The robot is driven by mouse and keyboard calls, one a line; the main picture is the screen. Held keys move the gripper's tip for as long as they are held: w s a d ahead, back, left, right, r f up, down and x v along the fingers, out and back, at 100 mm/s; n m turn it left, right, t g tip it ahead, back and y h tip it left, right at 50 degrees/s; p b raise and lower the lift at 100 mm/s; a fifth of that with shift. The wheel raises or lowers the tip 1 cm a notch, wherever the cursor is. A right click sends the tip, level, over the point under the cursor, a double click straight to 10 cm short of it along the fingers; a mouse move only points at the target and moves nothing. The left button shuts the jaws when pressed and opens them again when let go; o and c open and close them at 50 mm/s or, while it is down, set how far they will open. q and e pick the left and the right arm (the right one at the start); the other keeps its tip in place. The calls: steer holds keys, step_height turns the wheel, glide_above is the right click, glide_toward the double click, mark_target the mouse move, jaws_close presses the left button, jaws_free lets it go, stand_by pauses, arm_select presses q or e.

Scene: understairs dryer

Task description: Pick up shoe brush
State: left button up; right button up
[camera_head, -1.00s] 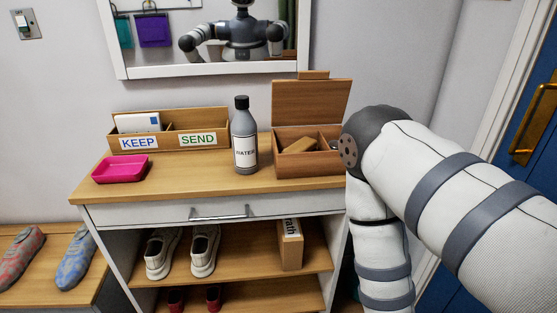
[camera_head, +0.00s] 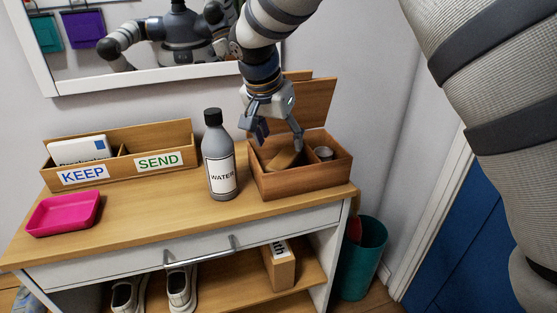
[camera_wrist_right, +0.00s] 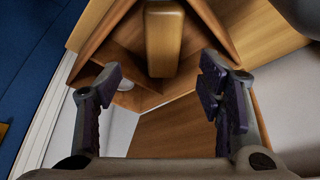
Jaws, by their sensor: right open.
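The shoe brush, a light wooden block (camera_head: 284,157), lies tilted in the open wooden box (camera_head: 305,184) on the cabinet top. Its bristles are not visible. In the right wrist view the block (camera_wrist_right: 164,38) shows beyond and between the fingers, inside the box (camera_wrist_right: 208,30). My right gripper (camera_head: 279,134) is open and points down over the left compartment of the box. Its fingers (camera_wrist_right: 162,76) are spread, with nothing between their tips. My left gripper is not in view.
A grey water bottle (camera_head: 219,168) stands close left of the box. The raised lid (camera_head: 315,100) is behind the gripper. A round tin (camera_head: 323,153) sits in the right compartment. A KEEP/SEND organizer (camera_head: 120,155) and pink tray (camera_head: 62,213) are farther left. A teal bin (camera_head: 362,258) stands right.

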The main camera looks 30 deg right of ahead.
mark_target(283, 158)
steer(key=x, duration=0.8)
steer(key=shift+w+f, duration=0.2)
steer(key=shift+w, duration=0.1)
steer(key=shift+a+r, duration=0.1)
steer(key=shift+f, duration=0.3)
steer(key=shift+c, duration=0.3)
steer(key=c, duration=1.2)
